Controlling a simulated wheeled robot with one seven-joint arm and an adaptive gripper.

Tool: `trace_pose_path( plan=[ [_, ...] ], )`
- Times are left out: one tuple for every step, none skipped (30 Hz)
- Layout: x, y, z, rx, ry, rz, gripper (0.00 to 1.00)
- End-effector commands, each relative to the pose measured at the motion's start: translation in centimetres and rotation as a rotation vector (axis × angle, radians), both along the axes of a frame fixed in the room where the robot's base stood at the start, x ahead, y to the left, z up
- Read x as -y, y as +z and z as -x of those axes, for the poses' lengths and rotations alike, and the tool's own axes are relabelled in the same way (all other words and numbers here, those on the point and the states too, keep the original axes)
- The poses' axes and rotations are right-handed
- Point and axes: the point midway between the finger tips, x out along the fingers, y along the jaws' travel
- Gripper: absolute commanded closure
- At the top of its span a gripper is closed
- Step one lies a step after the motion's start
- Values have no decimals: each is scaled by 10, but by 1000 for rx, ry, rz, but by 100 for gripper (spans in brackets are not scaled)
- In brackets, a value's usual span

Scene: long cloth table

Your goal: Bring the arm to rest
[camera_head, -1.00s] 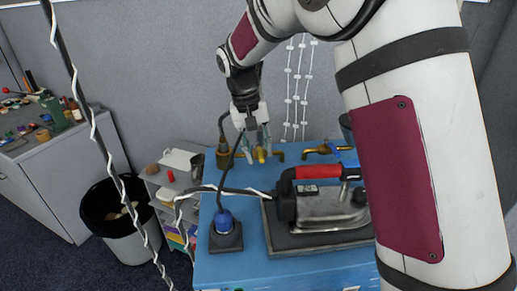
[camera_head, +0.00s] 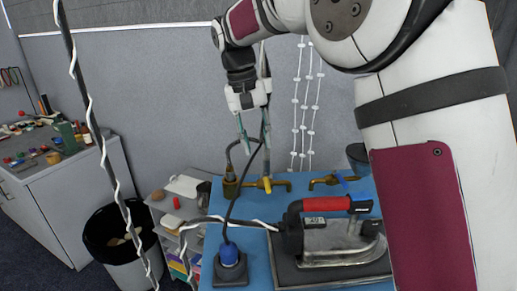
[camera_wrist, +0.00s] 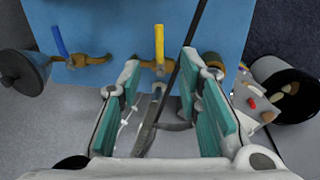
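My gripper (camera_head: 254,140) hangs from my arm above the back edge of the blue worktop, pointing down. Its two teal-padded fingers are apart in the wrist view (camera_wrist: 159,62), and nothing is gripped between them. Below the gripper is a brass valve with a yellow handle (camera_head: 266,185), also in the wrist view (camera_wrist: 159,45); the fingers are clear of it. A dark cable (camera_wrist: 180,60) crosses the space between the fingers in the wrist view; whether it touches them I cannot tell.
On the blue worktop (camera_head: 262,272) stand an iron with a red handle (camera_head: 326,204), a blue plug on a dark block (camera_head: 229,254) and a blue-handled valve (camera_head: 342,181). A wrapped cable (camera_head: 97,135) hangs at left. A black-lined bin (camera_head: 100,235) and a grey cabinet (camera_head: 75,190) stand left.

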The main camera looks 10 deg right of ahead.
Motion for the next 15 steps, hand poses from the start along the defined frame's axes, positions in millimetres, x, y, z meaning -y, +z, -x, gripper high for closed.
trace_pose_path(
  plan=[
    [0, 1, 0, 0, 0, 0, 68],
    [0, 1, 0, 0, 0, 0, 68],
    [0, 1, 0, 0, 1, 0, 68],
    [0, 1, 0, 0, 0, 0, 68],
    [0, 1, 0, 0, 1, 0, 68],
    [0, 0, 0, 0, 1, 0, 68],
    [0, 0, 0, 0, 1, 0, 68],
    [0, 0, 0, 0, 0, 0, 68],
    [0, 0, 0, 0, 1, 0, 68],
    [0, 0, 0, 0, 0, 0, 68],
    [1, 3, 2, 3, 1, -3, 68],
    [5, 6, 6, 8, 2, -7, 68],
    [8, 10, 10, 16, 4, -13, 68],
    [11, 14, 15, 23, 6, -19, 68],
    [17, 20, 23, 35, 9, -28, 68]
  ],
)
